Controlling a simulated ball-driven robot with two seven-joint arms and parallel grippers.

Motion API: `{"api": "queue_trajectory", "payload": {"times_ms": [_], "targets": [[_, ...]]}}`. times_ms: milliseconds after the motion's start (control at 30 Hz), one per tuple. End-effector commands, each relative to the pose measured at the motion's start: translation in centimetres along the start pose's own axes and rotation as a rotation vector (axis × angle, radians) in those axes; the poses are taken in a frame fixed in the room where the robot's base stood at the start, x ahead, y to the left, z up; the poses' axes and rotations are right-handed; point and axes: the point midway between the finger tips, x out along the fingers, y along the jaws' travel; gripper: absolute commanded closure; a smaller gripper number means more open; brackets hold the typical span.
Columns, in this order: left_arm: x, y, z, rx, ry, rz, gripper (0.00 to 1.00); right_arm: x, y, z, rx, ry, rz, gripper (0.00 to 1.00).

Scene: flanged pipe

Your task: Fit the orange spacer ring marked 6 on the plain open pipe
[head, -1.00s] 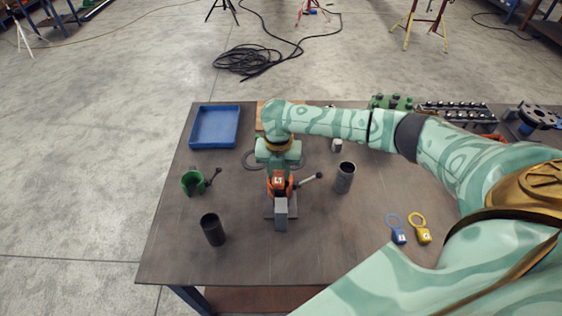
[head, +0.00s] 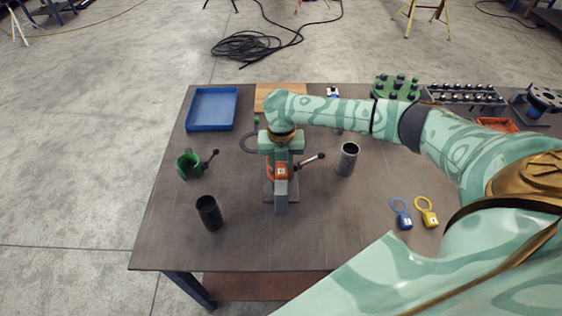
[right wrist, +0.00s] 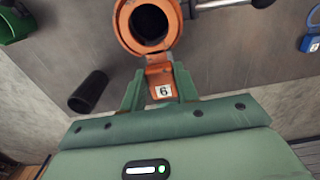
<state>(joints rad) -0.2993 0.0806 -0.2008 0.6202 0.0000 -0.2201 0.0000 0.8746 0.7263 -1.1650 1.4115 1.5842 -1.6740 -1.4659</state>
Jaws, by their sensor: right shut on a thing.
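My right gripper (head: 280,158) is shut on the tab of the orange spacer ring (head: 281,171), over a grey stand with a lever. In the right wrist view the fingers (right wrist: 158,92) grip the tab, and the white label reads 6. The ring (right wrist: 124,25) lies beyond the fingers, and a dark round opening shows inside it. I cannot tell whether the ring is around a pipe or just above one. A dark open pipe (head: 209,212) stands front left, and a grey open pipe (head: 347,160) stands to the right. My left gripper is out of view.
A green clamp (head: 188,166) with a lever stands left. A blue tray (head: 212,109) lies at the back left. Racks (head: 463,95) line the back right. The front middle of the table is clear.

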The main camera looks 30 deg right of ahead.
Motion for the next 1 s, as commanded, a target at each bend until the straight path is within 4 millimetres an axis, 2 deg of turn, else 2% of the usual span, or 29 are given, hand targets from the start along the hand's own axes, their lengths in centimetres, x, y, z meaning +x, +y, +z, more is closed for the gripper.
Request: {"api": "queue_trajectory", "payload": {"times_ms": [300, 533, 1000], "targets": [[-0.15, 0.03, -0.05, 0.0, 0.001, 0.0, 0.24, -0.15, 0.01, 0.02, 0.0, -0.001, 0.0, 0.95], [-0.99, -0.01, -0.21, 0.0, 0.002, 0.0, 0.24, -0.27, 0.07, 0.06, 0.0, -0.001, 0.001, 0.95], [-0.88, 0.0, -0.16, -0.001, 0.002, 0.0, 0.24, -0.1, 0.06, 0.07, 0.0, -0.001, 0.0, 0.95]]}}
